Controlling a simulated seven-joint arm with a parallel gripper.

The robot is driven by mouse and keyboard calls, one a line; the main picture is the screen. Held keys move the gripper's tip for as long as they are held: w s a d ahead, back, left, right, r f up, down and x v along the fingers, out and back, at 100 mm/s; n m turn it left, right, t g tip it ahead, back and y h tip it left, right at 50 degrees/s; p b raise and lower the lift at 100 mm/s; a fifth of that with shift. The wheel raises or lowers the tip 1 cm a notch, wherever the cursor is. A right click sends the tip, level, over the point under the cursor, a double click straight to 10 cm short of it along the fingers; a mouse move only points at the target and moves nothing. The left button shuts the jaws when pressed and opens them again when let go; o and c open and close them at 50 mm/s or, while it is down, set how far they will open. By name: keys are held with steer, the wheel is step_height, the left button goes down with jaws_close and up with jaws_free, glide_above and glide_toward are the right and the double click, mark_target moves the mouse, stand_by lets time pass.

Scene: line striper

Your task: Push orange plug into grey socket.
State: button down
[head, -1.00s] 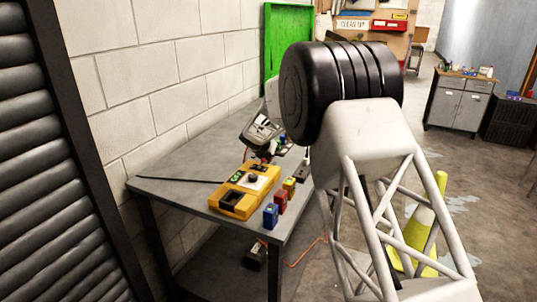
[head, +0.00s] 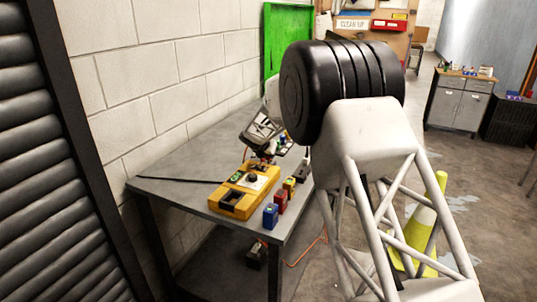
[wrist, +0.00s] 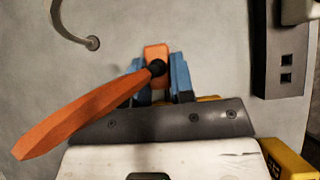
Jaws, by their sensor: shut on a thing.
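The orange plug (wrist: 155,52) is between the blue fingers of my gripper (wrist: 158,70) in the wrist view. My gripper is shut on it, above the grey tabletop. A thick orange cable (wrist: 85,115) runs from the black collar on the plug toward the lower left. A dark grey block with square holes (wrist: 280,45), which looks like the grey socket, lies to the right, apart from the plug. In the head view my gripper (head: 270,152) is low over the table, partly hidden by my arm; the plug cannot be made out clearly there.
A yellow meter (head: 243,192) lies on the table (head: 190,178). A curved grey cable (wrist: 75,35) is at upper left in the wrist view. A green panel (head: 287,45) stands behind.

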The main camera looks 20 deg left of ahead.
steer(key=shift+r, duration=0.3)
steer(key=shift+r, duration=0.1)
steer(key=c, duration=0.6)
jaws_free()
steer(key=shift+v, duration=3.5)
